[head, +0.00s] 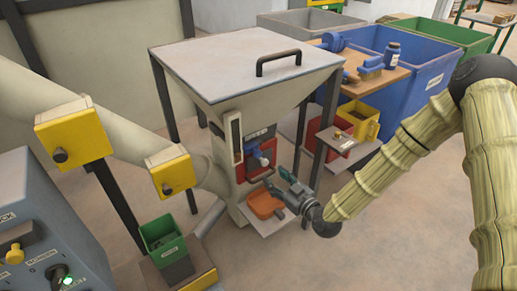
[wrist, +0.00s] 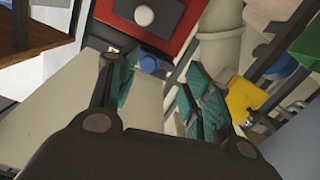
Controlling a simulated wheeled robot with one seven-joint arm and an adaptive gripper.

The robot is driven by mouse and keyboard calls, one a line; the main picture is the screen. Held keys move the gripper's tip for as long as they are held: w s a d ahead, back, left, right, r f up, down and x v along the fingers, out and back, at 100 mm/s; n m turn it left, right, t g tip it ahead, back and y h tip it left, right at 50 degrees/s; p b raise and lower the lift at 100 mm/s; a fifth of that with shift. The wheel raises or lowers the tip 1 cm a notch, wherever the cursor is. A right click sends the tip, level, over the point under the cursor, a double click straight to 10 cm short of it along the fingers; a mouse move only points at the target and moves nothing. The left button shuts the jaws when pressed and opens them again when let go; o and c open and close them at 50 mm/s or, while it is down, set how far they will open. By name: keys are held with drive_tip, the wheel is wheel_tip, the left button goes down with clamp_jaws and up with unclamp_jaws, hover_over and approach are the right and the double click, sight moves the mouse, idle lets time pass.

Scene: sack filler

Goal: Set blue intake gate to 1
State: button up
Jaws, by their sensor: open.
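The blue intake gate (head: 264,159) is a small blue piece on the red panel (head: 252,168) at the front of the sack filler. Scale markings above it are too small to read, so its setting cannot be told. My gripper (head: 281,190) is in front of and below the panel. Its teal fingers are apart with nothing between them; they also show in the wrist view (wrist: 158,80), with the blue knob beyond the gap, apart from them.
An orange scoop or tray (head: 265,204) sits on the pale shelf below my gripper. The grey hopper (head: 245,65) with a black handle stands above. Yellow boxes (head: 73,130) and a green bin (head: 163,237) are left.

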sight(259, 155)
drive_tip(key=shift+n+t, duration=0.3)
drive_tip(key=w+a+r, duration=0.1)
drive_tip(key=w+a, duration=0.1)
drive_tip(key=w, duration=0.1)
drive_tip(key=w+a+b, duration=0.1)
drive_tip(key=w+a, duration=0.1)
drive_tip(key=w, duration=0.1)
drive_tip(key=w+a+r, duration=0.1)
drive_tip(key=w+a, duration=0.1)
drive_tip(key=w, duration=0.2)
drive_tip(key=shift+a+r, duration=0.15)
drive_tip(key=shift+r, duration=0.2)
